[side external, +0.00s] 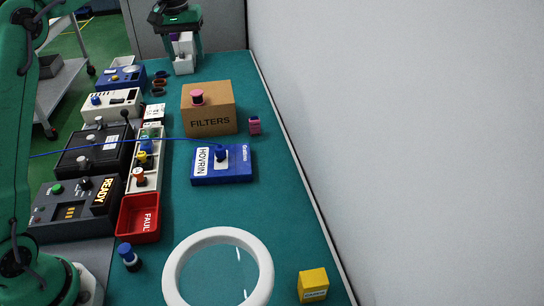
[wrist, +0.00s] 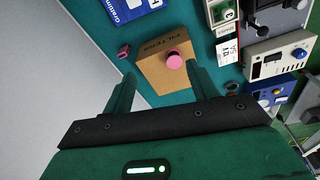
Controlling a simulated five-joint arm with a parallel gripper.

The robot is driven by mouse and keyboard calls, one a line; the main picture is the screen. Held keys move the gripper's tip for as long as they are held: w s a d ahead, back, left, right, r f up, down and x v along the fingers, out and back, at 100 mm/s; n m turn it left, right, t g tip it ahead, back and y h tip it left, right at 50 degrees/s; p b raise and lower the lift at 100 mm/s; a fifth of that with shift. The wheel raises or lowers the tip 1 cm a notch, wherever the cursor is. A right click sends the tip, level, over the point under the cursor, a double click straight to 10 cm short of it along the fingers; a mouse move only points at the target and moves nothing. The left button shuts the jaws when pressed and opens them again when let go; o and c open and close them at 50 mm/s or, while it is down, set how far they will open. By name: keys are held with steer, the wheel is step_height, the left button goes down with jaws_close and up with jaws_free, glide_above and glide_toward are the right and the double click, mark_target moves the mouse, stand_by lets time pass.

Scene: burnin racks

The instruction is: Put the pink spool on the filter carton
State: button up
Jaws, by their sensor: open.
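The pink spool (side external: 197,97) stands upright on top of the brown filter carton (side external: 222,92). In the wrist view the pink spool (wrist: 174,61) shows from above on the carton (wrist: 154,74). My gripper (side external: 183,50) is at the far end of the bench in the side view, beyond the carton and apart from the spool. In the wrist view my gripper (wrist: 161,76) has its two green fingers spread wide, with nothing held between them. The carton and spool appear beyond the fingertips.
A small pink block (side external: 254,125) sits right of the carton. A white ring (side external: 218,236) and yellow box (side external: 313,285) are in front.

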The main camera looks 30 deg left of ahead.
steer(key=s+d+r+m+t, duration=0.15)
steer(key=s+d+r, duration=0.25)
steer(key=s, duration=0.5)
steer(key=s+d+f+m+t, duration=0.1)
steer(key=s+d+f+m, duration=0.1)
steer(key=s, duration=0.9)
steer(key=s+d+f+m+t, duration=0.1)
steer(key=s+d+f+m, duration=0.2)
steer(key=s+f, duration=0.4)
steer(key=s+d, duration=0.1)
steer(key=s, duration=0.4)
steer(key=shift+d, duration=0.3)
